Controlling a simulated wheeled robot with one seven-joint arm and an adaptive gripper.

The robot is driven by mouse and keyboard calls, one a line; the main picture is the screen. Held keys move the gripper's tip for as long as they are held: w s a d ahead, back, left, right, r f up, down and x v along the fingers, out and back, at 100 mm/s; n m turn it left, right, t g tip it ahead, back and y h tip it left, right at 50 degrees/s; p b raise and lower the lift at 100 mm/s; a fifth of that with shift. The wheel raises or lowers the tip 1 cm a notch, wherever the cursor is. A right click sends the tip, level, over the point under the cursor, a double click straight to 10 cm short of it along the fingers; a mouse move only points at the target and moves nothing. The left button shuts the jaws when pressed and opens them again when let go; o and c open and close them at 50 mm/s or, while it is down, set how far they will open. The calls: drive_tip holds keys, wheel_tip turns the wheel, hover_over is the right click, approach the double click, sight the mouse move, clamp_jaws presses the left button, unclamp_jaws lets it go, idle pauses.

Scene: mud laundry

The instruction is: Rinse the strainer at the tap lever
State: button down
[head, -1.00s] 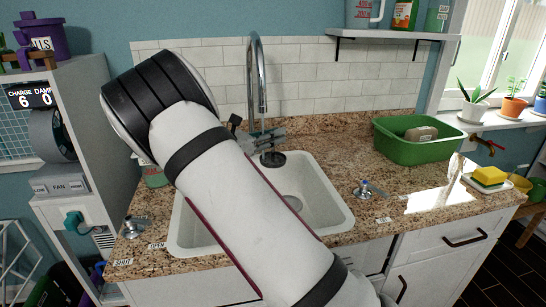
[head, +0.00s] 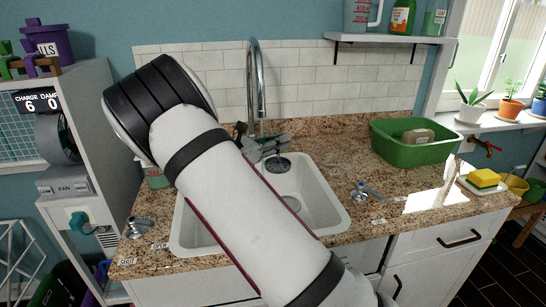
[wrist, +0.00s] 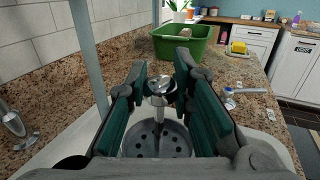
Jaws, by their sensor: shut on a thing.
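My gripper (wrist: 160,88) is shut on the strainer's (wrist: 155,138) upright knob stem. The strainer is a grey metal basket with round holes, hanging roughly upright below the fingers. In the head view it shows as a small grey disc (head: 279,164) over the back of the white sink (head: 332,209), beside the tall chrome tap spout (head: 262,85). My gripper (head: 270,148) is partly behind my arm there. A chrome tap lever (head: 138,228) stands at the counter's left front by OPEN and SHUT labels. Another lever with a blue mark (head: 362,190) stands right of the sink. No running water is visible.
A green tub (head: 405,150) holding a grey-brown object stands on the counter's right. A yellow sponge (head: 484,179) lies on a dish at the right end. A wall shelf (head: 390,39) hangs above. The granite counter is clear between the tub and right lever.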

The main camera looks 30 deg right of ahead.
drive_tip(key=shift+s+a+p, duration=0.2)
drive_tip(key=shift+s+p, duration=0.85)
drive_tip(key=shift+s, duration=0.4)
drive_tip(key=shift+s+a+p, duration=0.2)
drive_tip(key=shift+s+p, duration=0.8)
drive_tip(key=shift+s, duration=0.45)
drive_tip(key=s+r+p, duration=0.4)
drive_tip(key=s+p, duration=0.1)
drive_tip(key=shift+a, duration=0.4)
drive_tip(key=shift+w, duration=0.1)
